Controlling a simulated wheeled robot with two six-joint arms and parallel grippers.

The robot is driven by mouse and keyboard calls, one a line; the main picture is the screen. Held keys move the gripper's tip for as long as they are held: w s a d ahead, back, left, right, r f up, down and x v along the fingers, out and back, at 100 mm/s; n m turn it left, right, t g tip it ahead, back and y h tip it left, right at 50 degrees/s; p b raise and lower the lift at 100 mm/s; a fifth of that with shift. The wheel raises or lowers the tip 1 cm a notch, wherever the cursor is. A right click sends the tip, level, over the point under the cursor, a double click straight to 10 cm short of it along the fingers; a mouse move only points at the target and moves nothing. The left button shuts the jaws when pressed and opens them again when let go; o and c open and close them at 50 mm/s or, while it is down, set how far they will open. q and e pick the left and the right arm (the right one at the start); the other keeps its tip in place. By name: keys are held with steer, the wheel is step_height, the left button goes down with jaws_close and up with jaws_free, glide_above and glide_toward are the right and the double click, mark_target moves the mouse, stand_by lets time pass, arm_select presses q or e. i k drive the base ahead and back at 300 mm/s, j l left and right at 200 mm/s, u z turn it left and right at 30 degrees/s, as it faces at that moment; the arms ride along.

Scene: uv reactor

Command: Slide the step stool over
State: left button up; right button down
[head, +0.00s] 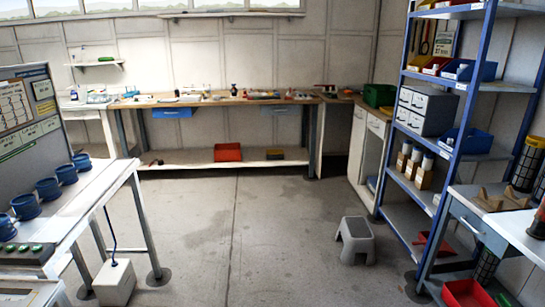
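The grey step stool (356,241) stands upright on the concrete floor, right of the middle in the head view. It is close to the foot of the blue shelf rack and some way in front of the white cabinet. Nothing touches its top. Neither of my grippers shows in the head view, so I cannot see whether they are open or shut.
The floor (240,240) in the middle is clear. A blue shelf rack (463,95) stands right of the stool. A white bench (90,195) with blue cups is at left, with a white box (114,283) below it. A long workbench (228,101) lines the back wall.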

mark_target(358, 236)
steer(key=i, duration=1.95)
